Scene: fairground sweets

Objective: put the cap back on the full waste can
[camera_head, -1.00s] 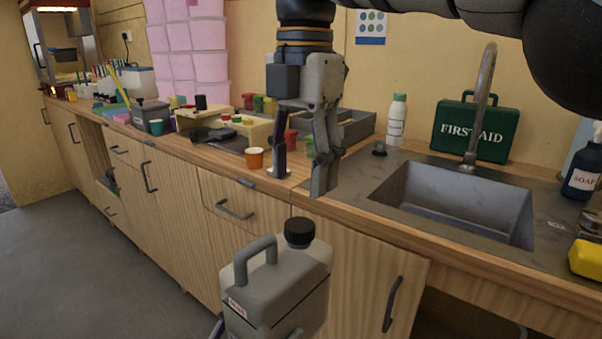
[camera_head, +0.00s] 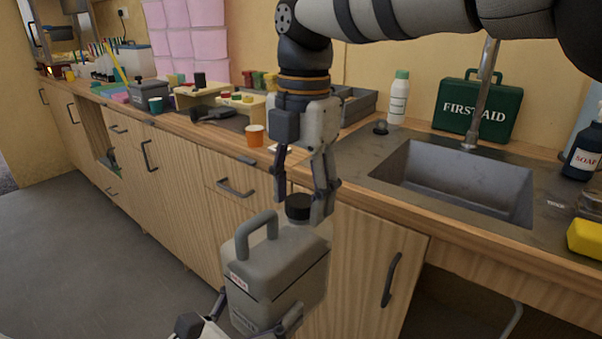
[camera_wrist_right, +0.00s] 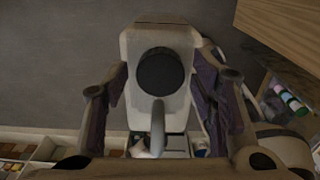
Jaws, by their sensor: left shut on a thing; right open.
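The waste can (camera_head: 275,268) is a grey jug with a loop handle and a small red-and-white label, held upright in front of the cabinets. A black round cap (camera_head: 299,207) sits on its mouth; whether it is tightened I cannot tell. My left gripper (camera_head: 258,316) is shut on the can's lower part. My right gripper (camera_head: 301,207) points down, open, with its fingers on either side of the cap, and contact is not visible. The right wrist view shows the cap (camera_wrist_right: 160,73) from above on the can (camera_wrist_right: 136,48), between the spread fingers (camera_wrist_right: 162,100).
The counter behind holds an orange cup (camera_head: 255,135), a grey tray (camera_head: 357,108), a green-capped bottle (camera_head: 399,97) and a first-aid case (camera_head: 474,110). A sink (camera_head: 460,180) lies to the right. Wooden cabinets (camera_head: 350,270) stand close behind the can; open floor (camera_head: 80,240) lies left.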

